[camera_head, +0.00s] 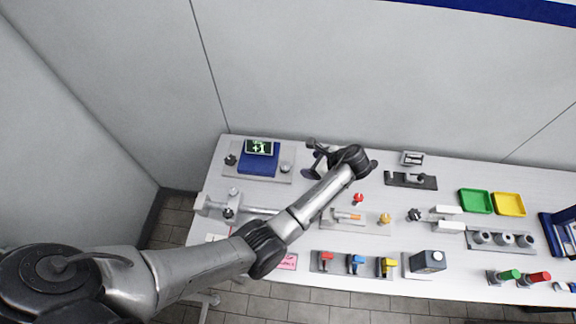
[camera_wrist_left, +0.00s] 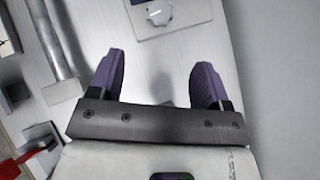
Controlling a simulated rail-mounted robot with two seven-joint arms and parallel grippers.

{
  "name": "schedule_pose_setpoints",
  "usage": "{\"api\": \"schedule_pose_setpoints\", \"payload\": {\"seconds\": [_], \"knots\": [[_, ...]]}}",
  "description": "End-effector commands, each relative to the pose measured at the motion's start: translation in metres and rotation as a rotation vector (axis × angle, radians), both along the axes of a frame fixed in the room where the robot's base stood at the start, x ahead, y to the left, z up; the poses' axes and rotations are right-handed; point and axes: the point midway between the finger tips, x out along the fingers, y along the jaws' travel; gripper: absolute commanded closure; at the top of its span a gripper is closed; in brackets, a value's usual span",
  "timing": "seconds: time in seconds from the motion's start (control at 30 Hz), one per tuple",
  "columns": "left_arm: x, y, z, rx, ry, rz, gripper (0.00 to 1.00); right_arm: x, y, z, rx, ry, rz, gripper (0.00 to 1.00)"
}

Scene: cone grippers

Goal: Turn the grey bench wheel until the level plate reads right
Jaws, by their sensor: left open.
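A blue unit with a small dark screen (camera_head: 259,147) stands on a grey plate at the back left of the bench; its green characters look like "+1". A small grey knob (camera_head: 285,168) sits on the plate's right end; I cannot tell if it is the bench wheel. The left wrist view shows a faceted grey knob (camera_wrist_left: 158,13) on a light plate at the top edge, beyond the fingers. My left gripper (camera_head: 311,164) is beside the plate's right end. Its purple fingers (camera_wrist_left: 157,78) are open and apart, with nothing between them. My right gripper is out of view.
My left arm hides part of the bench. A grey rail fixture (camera_head: 215,204) lies at the left. Red, blue and yellow handles (camera_head: 356,265) stand along the front. Green (camera_head: 475,202) and yellow (camera_head: 509,204) trays are at the right.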

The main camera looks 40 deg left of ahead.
Motion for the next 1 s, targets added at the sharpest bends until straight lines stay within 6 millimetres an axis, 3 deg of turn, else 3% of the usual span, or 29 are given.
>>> {"api": "schedule_pose_setpoints", "payload": {"seconds": [0.6, 1.0], "knots": [[-0.01, 0.073, -0.074, -0.001, 0.0, 0.001, 0.29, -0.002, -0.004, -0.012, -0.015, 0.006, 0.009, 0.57], [-0.013, 0.092, -0.093, -0.002, -0.002, 0.0, 0.29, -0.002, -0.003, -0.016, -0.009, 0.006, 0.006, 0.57]]}}
